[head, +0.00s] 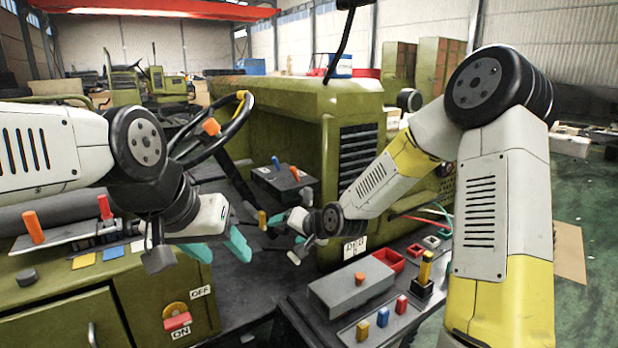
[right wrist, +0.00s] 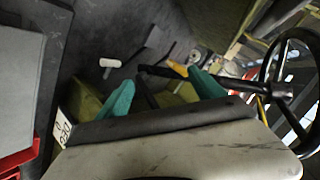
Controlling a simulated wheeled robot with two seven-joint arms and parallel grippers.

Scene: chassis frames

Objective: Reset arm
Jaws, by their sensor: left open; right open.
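My left gripper (head: 222,251) has teal fingertips and is open and empty.
A steering wheel (head: 215,125) with an orange knob stands behind my left arm. A grey box with an orange button (head: 352,290), colored switches and a yellow lever (head: 425,270) are below my right arm. A red switch (head: 177,321) is on the cabinet. Green floor is open at right.

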